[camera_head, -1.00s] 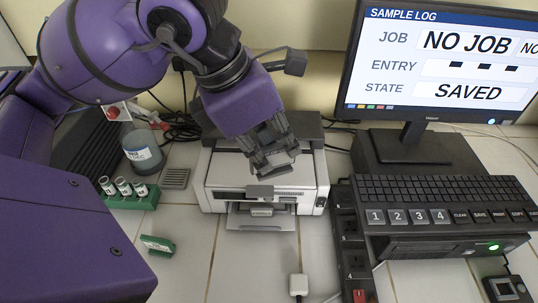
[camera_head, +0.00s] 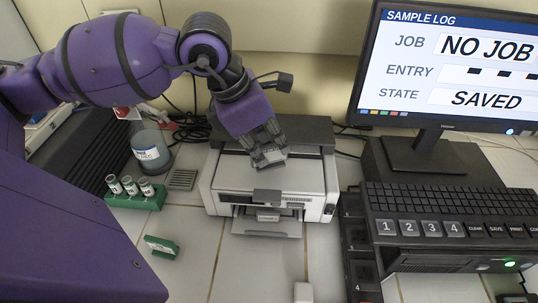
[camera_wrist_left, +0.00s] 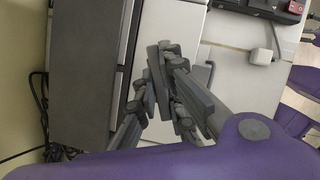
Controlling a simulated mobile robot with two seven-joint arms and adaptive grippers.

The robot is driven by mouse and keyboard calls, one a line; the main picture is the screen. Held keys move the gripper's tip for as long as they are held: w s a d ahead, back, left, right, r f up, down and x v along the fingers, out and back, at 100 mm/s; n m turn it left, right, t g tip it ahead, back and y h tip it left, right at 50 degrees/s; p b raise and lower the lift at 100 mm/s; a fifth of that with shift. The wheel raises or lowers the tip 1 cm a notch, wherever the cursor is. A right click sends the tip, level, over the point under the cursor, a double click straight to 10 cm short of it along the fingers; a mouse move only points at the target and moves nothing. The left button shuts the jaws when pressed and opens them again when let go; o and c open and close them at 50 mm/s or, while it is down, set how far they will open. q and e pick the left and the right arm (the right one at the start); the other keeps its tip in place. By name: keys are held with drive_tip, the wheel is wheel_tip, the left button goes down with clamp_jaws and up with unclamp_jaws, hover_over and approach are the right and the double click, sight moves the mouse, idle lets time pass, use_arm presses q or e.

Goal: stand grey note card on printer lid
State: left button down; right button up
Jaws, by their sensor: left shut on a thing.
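My left gripper (camera_head: 268,150) is shut on the grey note card (camera_head: 271,160), a small slab at its fingertips, just over the lid of the white printer (camera_head: 230,178). The fingers hide part of the card. I cannot tell whether the card touches the lid. In the left wrist view, the gripper (camera_wrist_left: 163,95) has the grey slab (camera_wrist_left: 158,80) between its fingers, above the printer (camera_wrist_left: 165,25). My right gripper is not in view.
A green rack of vials (camera_head: 148,201), a green labelled block (camera_head: 162,247) and a jar (camera_head: 152,151) are left of the printer. A black power strip (camera_head: 359,240), keyboard (camera_head: 450,200) and monitor (camera_head: 450,70) are at right. Tiles in front are mostly clear.

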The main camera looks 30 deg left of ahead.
sight(272, 162)
use_arm(q)
wheel_tip(272, 162, down, 3)
drive_tip(key=shift+r, duration=0.2)
drive_tip(key=shift+f, duration=0.2)
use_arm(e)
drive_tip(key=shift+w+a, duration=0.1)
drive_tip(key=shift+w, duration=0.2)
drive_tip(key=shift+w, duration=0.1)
use_arm(q)
drive_tip(key=shift+f, duration=0.2)
drive_tip(key=c, duration=1.8)
unclamp_jaws()
drive_tip(key=shift+c, duration=0.2)
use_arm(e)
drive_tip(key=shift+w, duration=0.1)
use_arm(q)
drive_tip(key=shift+r, duration=0.15)
